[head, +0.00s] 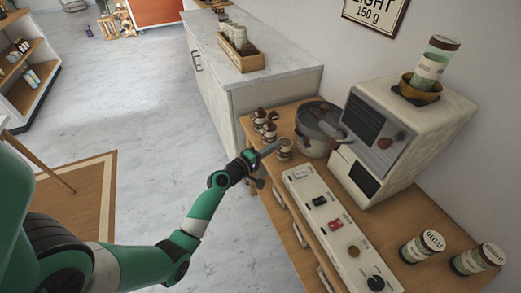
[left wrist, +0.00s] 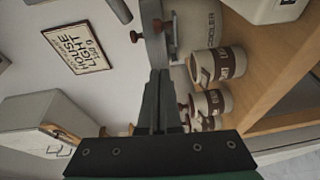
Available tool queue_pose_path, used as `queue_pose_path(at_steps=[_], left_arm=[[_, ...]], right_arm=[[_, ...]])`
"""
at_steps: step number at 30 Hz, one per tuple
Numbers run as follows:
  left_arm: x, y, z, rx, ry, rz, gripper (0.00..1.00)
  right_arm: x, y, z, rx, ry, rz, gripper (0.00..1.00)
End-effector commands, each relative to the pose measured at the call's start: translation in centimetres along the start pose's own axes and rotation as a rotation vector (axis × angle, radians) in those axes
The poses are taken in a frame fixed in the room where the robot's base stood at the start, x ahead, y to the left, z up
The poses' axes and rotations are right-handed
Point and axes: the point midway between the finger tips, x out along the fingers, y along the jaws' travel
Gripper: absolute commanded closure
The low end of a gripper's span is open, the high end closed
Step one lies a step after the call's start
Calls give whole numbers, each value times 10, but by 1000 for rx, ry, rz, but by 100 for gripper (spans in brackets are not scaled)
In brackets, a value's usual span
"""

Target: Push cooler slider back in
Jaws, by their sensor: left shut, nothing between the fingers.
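The cooler (head: 316,143) is a round drum with a dark open top on the wooden cart, left of the white machine. In the left wrist view its pale side (left wrist: 200,28) carries part of the word COOLER. A grey metal piece with dark red knobs (left wrist: 152,38), which may be the slider, lies just beyond my fingertips; I cannot tell how far it sticks out. My left gripper (head: 279,144) is shut and empty, beside the cooler's near left side. It also shows in the left wrist view (left wrist: 160,74). Contact is unclear. My right gripper is not in view.
Several small labelled canisters (left wrist: 219,66) stand close beside the cooler. A white control panel (head: 330,222) and the boxy white machine (head: 400,135) are to the right. The floor left of the cart is open.

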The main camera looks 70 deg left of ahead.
Motion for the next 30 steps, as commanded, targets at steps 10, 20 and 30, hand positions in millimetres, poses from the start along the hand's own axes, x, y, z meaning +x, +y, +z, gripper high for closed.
queue_pose_path(at_steps=[10, 20, 30], left_arm=[[-51, 1, 0, 0, 0, 1, 100], [-53, 0, 0, 0, 0, 1, 100], [-51, 2, 4, 1, -9, 1, 100]], right_arm=[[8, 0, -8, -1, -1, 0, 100], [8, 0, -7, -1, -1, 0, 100], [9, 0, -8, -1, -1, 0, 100]])
